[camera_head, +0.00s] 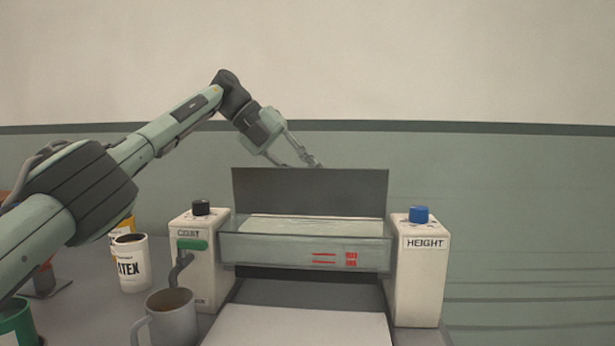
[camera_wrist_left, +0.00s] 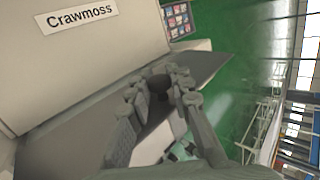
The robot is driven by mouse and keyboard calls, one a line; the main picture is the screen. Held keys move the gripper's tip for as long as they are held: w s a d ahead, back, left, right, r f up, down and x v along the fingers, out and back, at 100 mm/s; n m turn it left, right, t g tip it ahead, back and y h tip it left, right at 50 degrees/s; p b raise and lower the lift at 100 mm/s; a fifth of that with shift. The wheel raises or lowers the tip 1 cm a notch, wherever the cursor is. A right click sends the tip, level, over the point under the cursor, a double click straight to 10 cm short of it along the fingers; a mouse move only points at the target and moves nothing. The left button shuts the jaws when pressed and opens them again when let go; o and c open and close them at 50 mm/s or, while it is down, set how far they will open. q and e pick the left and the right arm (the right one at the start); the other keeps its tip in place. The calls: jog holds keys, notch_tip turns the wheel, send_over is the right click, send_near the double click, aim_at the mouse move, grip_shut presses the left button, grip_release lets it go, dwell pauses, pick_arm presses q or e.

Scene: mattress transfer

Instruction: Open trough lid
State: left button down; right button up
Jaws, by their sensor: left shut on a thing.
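The dark grey trough lid (camera_head: 310,193) stands upright at the back of the clear trough (camera_head: 280,250), with the trough's opening and its pale contents visible in the head view. My left gripper (camera_head: 312,161) is at the lid's top edge, partly hidden behind it. In the left wrist view, my left gripper (camera_wrist_left: 160,88) has its fingers around a dark round knob (camera_wrist_left: 159,84) next to the dark grey lid surface (camera_wrist_left: 65,137), and it is shut on it. My right gripper is not in view.
A post with a black knob (camera_head: 202,208) stands left of the trough, and a HEIGHT post with a blue knob (camera_head: 419,214) stands right. A grey mug (camera_head: 172,318) and a LATEX tin (camera_head: 131,265) are at left. A Crawmoss label (camera_wrist_left: 82,16) shows in the wrist view.

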aim_at(244, 185)
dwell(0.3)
pick_arm(q)
jog(key=c, duration=1.3)
grip_release()
jog(key=shift+a+r, duration=0.2)
jog(key=a, duration=0.7)
jog(key=s+a, duration=0.1)
jog(key=a, duration=0.3)
jog(key=shift+a+r, duration=0.25)
jog(key=shift+a, duration=0.5)
